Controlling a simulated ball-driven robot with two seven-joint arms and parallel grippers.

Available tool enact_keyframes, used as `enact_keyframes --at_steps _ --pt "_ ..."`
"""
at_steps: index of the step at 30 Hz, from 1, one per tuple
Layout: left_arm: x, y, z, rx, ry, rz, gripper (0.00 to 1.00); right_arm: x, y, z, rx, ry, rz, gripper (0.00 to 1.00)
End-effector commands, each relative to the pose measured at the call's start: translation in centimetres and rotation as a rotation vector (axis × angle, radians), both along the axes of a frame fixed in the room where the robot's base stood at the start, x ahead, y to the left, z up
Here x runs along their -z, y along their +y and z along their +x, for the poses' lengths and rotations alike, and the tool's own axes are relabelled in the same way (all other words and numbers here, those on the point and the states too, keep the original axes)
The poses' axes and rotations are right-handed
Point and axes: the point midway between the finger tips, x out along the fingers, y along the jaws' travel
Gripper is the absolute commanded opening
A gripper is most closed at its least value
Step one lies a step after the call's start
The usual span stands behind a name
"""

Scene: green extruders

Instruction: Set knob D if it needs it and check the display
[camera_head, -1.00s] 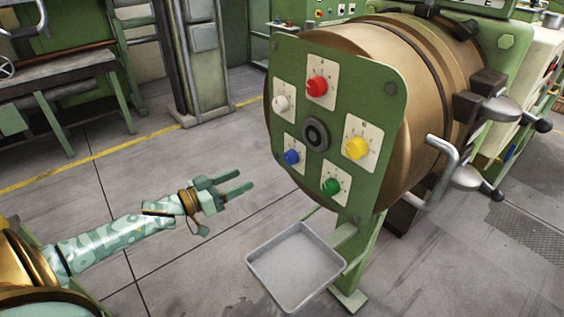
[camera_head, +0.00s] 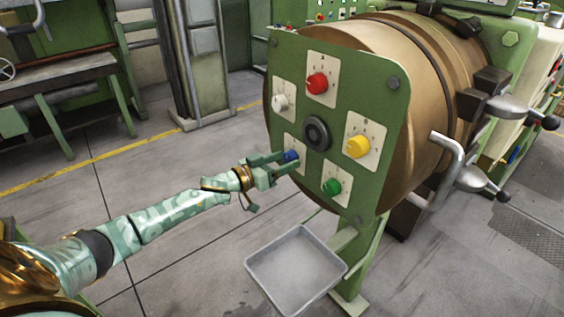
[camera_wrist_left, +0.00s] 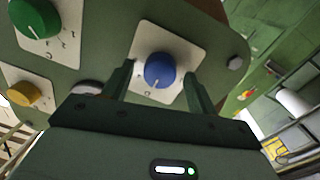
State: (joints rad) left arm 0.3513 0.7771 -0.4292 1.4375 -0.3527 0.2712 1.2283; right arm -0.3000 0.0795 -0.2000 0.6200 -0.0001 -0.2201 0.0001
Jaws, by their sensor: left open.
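The green panel (camera_head: 385,110) carries several coloured knobs on pale dial plates. The blue knob (camera_head: 291,155) sits at its lower left; I cannot read its letter, so I cannot confirm that it is D. My left gripper (camera_head: 281,160) is open at the blue knob. In the left wrist view the blue knob (camera_wrist_left: 159,70) shows between the two fingers (camera_wrist_left: 157,85), one on each side, with a gap to each. Its white pointer mark faces down in that view. I cannot make out a display reading. My right gripper is not in view.
Red (camera_head: 317,83), yellow (camera_head: 358,146), green (camera_head: 331,187) and white (camera_head: 279,101) knobs surround a dark hub (camera_head: 316,133). A metal tray (camera_head: 252,267) is below the panel. Metal handles (camera_head: 448,160) stick out at the right.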

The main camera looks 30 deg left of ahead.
Motion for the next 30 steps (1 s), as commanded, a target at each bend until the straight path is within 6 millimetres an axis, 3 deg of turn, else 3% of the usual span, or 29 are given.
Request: enact_keyframes --at_steps 1,6,20,30 --pt "0.0 0.0 0.0 0.0 0.0 0.0 0.55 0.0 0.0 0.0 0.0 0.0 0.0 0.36" --pt "0.0 0.0 0.0 0.0 0.0 0.0 0.13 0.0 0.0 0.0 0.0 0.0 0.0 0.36" --pt "-0.2 0.0 0.0 -0.001 -0.03 0.082 0.14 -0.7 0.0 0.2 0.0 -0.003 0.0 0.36" --pt "-0.4 0.0 0.0 -0.001 -0.126 0.34 0.14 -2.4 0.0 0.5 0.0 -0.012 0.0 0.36"
